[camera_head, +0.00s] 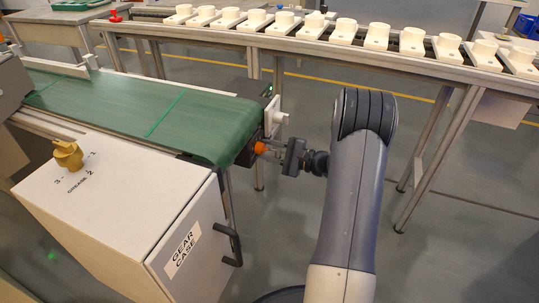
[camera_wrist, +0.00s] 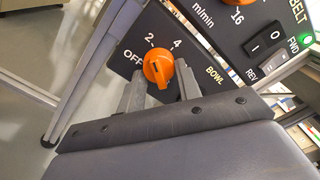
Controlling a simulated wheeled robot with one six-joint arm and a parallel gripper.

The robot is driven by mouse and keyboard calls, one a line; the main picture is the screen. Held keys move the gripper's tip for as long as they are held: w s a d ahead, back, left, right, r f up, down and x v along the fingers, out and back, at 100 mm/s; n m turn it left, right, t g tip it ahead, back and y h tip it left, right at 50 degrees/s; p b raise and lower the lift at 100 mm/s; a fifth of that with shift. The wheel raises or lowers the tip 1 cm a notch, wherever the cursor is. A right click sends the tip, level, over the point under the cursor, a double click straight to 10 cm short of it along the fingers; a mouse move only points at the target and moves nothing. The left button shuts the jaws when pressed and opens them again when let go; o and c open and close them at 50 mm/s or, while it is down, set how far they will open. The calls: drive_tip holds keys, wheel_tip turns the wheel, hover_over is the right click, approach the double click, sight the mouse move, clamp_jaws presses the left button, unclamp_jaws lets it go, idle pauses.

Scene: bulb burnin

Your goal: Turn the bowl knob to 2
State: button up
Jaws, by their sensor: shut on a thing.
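The orange bowl knob (camera_wrist: 158,66) sits on a dark panel in the wrist view, with "OFF", "2" and "4" printed around it and "BOWL" to its right. Its small dark mark does not show clearly which label it points to. My gripper (camera_wrist: 160,76) has one grey finger on either side of the knob and is shut on it. In the head view the orange knob (camera_head: 260,148) shows at the end of the green conveyor, with my gripper (camera_head: 270,149) reaching it from the right. Its dial labels are not visible there.
The white gear case (camera_head: 125,215) with a brass knob (camera_head: 68,154) stands front left. The green conveyor (camera_head: 150,110) lies behind it. A rail of white parts runs behind.

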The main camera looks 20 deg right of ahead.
idle(0.3)
drive_tip(key=o, duration=1)
drive_tip(key=shift+c, duration=0.2)
drive_tip(key=p+v, duration=0.3)
drive_tip(key=v, duration=0.8)
drive_tip(key=shift+a, duration=0.15)
